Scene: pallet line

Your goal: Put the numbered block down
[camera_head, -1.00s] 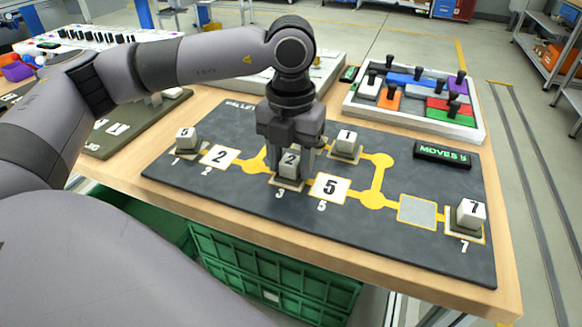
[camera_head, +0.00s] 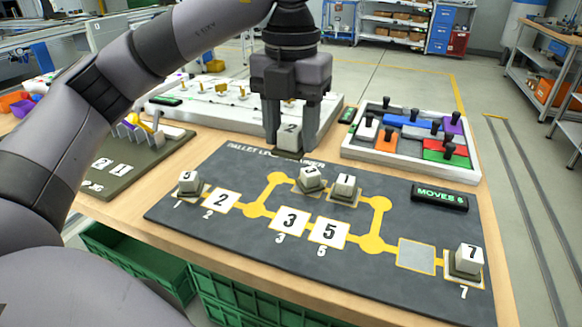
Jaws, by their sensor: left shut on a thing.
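My left gripper (camera_head: 290,142) is shut on a white block numbered 2 (camera_head: 289,137) with a dark base. It holds the block upright above the far edge of the dark board (camera_head: 220,255). On the board, a block that seems marked 3 (camera_head: 311,178) and a block marked 1 (camera_head: 345,185) stand side by side on the upper branch. A block, perhaps marked 5 (camera_head: 189,182), stands at spot 1, and a block marked 7 (camera_head: 469,259) at spot 7. The pads with printed 2 (camera_head: 220,202), 3 (camera_head: 290,221) and 5 (camera_head: 329,233) carry no block. My right gripper is not in view.
The grey square (camera_head: 416,256) is bare. A display (camera_head: 440,198) reads MOVES 6. A tray of coloured knobbed pieces (camera_head: 350,148) stands behind right, a white panel with knobs (camera_head: 220,117) behind the gripper, and an olive board (camera_head: 105,188) at left.

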